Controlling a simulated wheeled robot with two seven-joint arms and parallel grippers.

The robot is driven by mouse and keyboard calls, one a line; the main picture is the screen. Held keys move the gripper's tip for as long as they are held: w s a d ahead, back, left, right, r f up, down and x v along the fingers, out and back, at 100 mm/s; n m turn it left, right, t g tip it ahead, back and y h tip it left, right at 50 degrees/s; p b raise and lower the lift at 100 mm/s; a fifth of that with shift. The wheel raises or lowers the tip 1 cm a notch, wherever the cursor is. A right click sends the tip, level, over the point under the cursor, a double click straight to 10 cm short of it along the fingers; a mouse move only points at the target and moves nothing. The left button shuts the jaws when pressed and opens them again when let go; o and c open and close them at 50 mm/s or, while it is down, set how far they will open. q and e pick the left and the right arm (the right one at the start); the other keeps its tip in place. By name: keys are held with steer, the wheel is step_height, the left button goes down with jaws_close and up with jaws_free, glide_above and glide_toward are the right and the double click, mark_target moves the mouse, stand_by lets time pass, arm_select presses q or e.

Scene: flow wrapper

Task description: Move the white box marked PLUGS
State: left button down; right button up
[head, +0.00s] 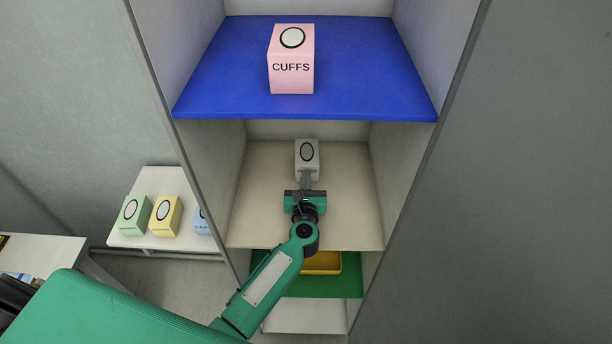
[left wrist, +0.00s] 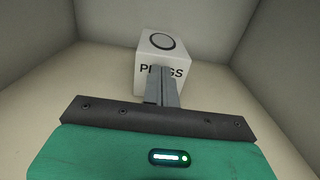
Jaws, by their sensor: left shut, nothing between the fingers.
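The white box marked PLUGS (head: 307,153) stands on the cream middle shelf, towards its back. It also shows in the left wrist view (left wrist: 149,50), with a black ring on its top and the lettering on its front partly hidden by my fingers. My left gripper (head: 306,178) reaches into the shelf bay in front of the box. In the left wrist view its fingers (left wrist: 162,72) are together, with nothing between them, and overlap the box's front face. I cannot tell whether they touch it. My right gripper is not in view.
A pink CUFFS box (head: 291,75) stands on the blue shelf (head: 385,75) above. A yellow tray (head: 328,264) lies on the green shelf (head: 350,287) below. Side walls bound the bay. Green (head: 133,216), yellow (head: 166,217) and blue (head: 203,220) boxes stand on a side table at left.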

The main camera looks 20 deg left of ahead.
mark_target(307, 160)
arm_select(q)
steer(key=shift+w, duration=0.15)
steer(key=b+x, duration=0.2)
steer(key=x, duration=0.1)
steer(key=shift+f, duration=0.1)
steer(key=shift+w+a, duration=0.15)
steer(key=shift+w, duration=0.35)
steer(key=shift+s, duration=0.15)
